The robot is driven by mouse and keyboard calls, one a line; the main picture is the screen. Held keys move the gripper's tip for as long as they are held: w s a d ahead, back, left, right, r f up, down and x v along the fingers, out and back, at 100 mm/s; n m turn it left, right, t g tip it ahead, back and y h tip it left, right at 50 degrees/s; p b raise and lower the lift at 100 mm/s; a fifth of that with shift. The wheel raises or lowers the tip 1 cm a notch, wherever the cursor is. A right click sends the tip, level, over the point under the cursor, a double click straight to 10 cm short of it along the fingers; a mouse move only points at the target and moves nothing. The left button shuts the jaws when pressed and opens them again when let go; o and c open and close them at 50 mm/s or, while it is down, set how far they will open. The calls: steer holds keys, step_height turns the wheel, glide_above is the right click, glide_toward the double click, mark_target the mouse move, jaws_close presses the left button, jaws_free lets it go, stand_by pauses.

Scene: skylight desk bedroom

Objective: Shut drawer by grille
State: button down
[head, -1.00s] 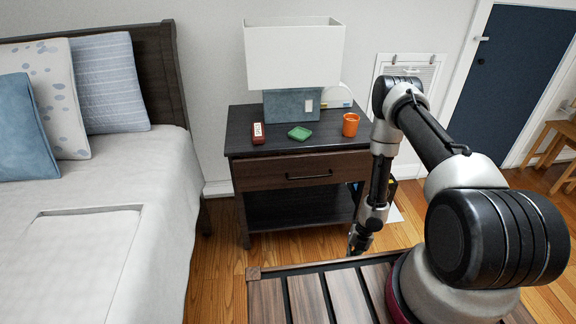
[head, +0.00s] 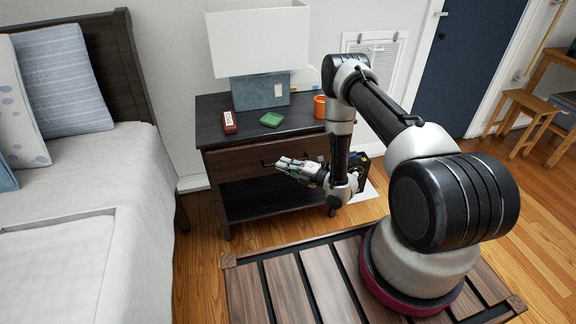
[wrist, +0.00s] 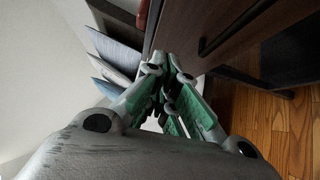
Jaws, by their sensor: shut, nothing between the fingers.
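A dark wood nightstand (head: 212,108) stands beside the wall grille (head: 385,55). Its brown drawer front (head: 235,166) faces me, with a dark bar handle partly hidden behind my gripper. How far the drawer stands out is hard to tell in the head view. My gripper (head: 282,163) is shut and empty, pointing left across the drawer front at about handle height. In the wrist view, the closed fingers (wrist: 165,72) lie beside the drawer front (wrist: 190,35), with the handle (wrist: 235,28) to their right. I cannot tell whether they touch it.
A bed (head: 80,215) stands left. Wood floor (head: 197,235) lies open between bed and nightstand. The shelf below the drawer looks empty.

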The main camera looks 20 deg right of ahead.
mark_target(270, 146)
steer(key=w+a, duration=0.1)
steer(key=w, duration=0.1)
steer(key=w+a, duration=0.1)
steer(key=w, duration=0.2)
steer(key=w+a, duration=0.2)
steer(key=w, duration=0.1)
steer(key=shift+w, duration=0.15)
steer(key=w, duration=0.4)
steer(key=shift+w, duration=0.35)
steer(key=shift+w+r, duration=0.1)
steer(key=shift+r, duration=0.1)
